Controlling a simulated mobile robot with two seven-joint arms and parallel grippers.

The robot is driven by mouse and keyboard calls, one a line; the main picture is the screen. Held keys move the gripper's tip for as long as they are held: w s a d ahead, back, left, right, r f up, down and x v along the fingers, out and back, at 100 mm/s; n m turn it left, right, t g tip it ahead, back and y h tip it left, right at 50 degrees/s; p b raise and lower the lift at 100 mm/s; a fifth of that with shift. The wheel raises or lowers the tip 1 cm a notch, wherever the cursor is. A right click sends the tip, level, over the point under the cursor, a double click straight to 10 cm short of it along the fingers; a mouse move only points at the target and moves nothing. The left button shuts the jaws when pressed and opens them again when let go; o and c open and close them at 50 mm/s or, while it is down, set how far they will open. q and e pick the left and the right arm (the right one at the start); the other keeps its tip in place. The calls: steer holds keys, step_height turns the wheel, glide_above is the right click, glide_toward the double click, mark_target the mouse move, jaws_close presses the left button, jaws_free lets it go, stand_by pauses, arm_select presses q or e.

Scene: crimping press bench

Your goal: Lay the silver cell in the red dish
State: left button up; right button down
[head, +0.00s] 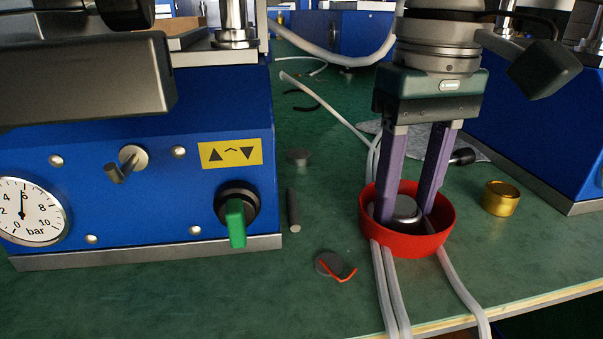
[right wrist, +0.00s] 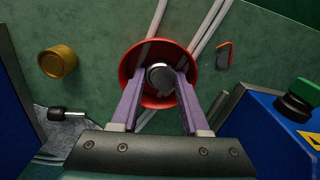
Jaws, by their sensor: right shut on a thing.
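The red dish (head: 422,243) stands on the green bench top, on or against several pale tubes. The silver cell (head: 404,208) is a small round disc inside the dish. My right gripper (head: 408,212) reaches down into the dish from above, its purple fingers shut on the cell. In the right wrist view, the cell (right wrist: 160,76) sits between the fingertips, within the rim of the dish (right wrist: 126,62). Whether the cell touches the dish floor I cannot tell. My left gripper is not in view.
A brass cylinder (head: 500,198) stands right of the dish. A blue press (head: 130,180) with a gauge and green knob fills the left. A dark disc with a red strip (head: 336,266), a grey rod (head: 293,210) and a grey disc (head: 299,156) lie between.

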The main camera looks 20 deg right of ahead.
mark_target(407, 206)
steer(key=shift+d+r, duration=0.1)
steer(key=shift+d, duration=0.05)
steer(key=c, duration=0.7)
jaws_free()
steer(key=shift+r, duration=0.2)
step_height(407, 206, up, 12)
steer(key=p, duration=0.2)
steer(key=shift+f+p, duration=0.15)
steer(key=shift+p, duration=0.15)
